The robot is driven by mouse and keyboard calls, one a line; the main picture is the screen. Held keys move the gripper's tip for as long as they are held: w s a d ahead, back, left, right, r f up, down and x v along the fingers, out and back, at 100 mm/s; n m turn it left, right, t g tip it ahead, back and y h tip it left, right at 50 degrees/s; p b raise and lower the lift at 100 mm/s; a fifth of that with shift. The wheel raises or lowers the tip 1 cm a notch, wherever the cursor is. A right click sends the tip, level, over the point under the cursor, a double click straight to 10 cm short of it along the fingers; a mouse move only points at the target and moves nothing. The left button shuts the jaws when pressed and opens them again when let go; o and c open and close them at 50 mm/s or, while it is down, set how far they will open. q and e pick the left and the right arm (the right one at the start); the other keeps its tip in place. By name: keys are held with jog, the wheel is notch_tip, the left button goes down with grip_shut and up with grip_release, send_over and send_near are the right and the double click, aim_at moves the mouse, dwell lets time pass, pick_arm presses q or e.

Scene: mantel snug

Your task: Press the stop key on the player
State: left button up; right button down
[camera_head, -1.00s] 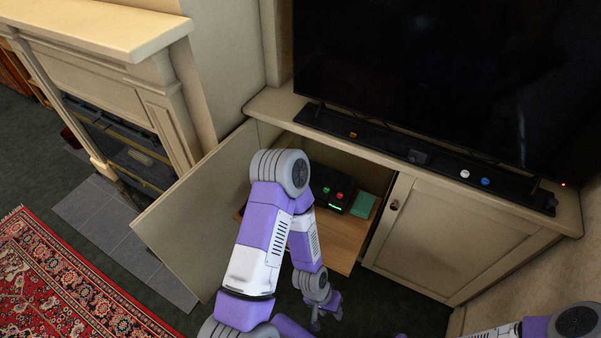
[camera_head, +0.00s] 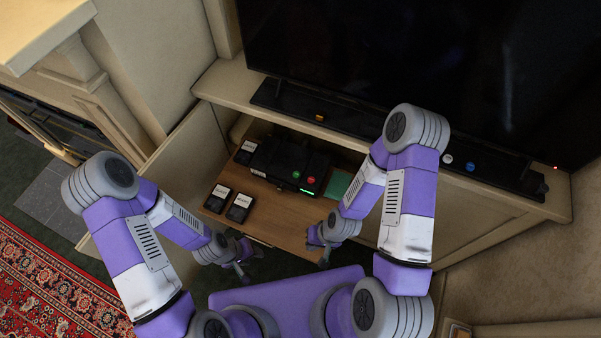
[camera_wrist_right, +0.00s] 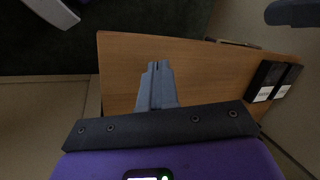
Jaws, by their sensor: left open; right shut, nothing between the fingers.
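The player (camera_head: 275,160) is a black box on a wooden pull-out shelf (camera_head: 275,225) in the open cabinet under the TV. A red key (camera_head: 311,180) and a green key (camera_head: 296,174) show on its top, with a lit green display on its front; any markings are too small to read. My left gripper (camera_head: 241,270) is open and empty, low near the shelf's front edge. My right gripper (camera_head: 323,257) is shut and empty near the shelf's front right, apart from the player. Its closed fingers (camera_wrist_right: 157,72) show against the shelf in the right wrist view.
Several black cases with pale labels, such as one at the front (camera_head: 240,208), lie left of the player. A teal pad (camera_head: 338,184) lies to its right. The open door (camera_head: 180,150) stands at the left. A soundbar (camera_head: 300,107) sits above.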

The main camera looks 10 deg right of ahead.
jog(key=shift+s, duration=0.15)
jog(key=n, duration=0.1)
jog(key=n+g+h+p, duration=0.1)
jog(key=shift+d+f+n, duration=0.25)
jog(key=shift+d+n, duration=0.05)
jog(key=shift+d, duration=0.05)
jog(key=w+d+n+h, duration=0.1)
jog(key=n, duration=0.1)
jog(key=w+d+f+n+h, duration=0.1)
jog(key=d+n+h, duration=0.1)
jog(key=n, duration=0.1)
jog(key=shift+w+g, duration=0.3)
jog(key=shift+g, duration=0.1)
jog(key=w+d+r+n+h, duration=0.1)
jog(key=w, duration=0.1)
jog(key=w+r+n+t+h, duration=0.1)
jog(key=w+r+n, duration=0.1)
jog(key=w, duration=0.1)
jog(key=w+d+r+n+h, duration=0.1)
jog(key=w+n+h, duration=0.1)
jog(key=shift+w+d+r+t, duration=0.2)
jog(key=shift+w+d+t, duration=0.1)
jog(key=shift+w+d, duration=0.05)
jog(key=w+a+r+n+t+h, duration=0.3)
jog(key=w+r+n+t+h, duration=0.1)
jog(key=w+r, duration=0.6)
notch_tip(320, 180, up, 4)
jog(key=shift+w+f+n, duration=0.2)
jog(key=shift+n, duration=0.5)
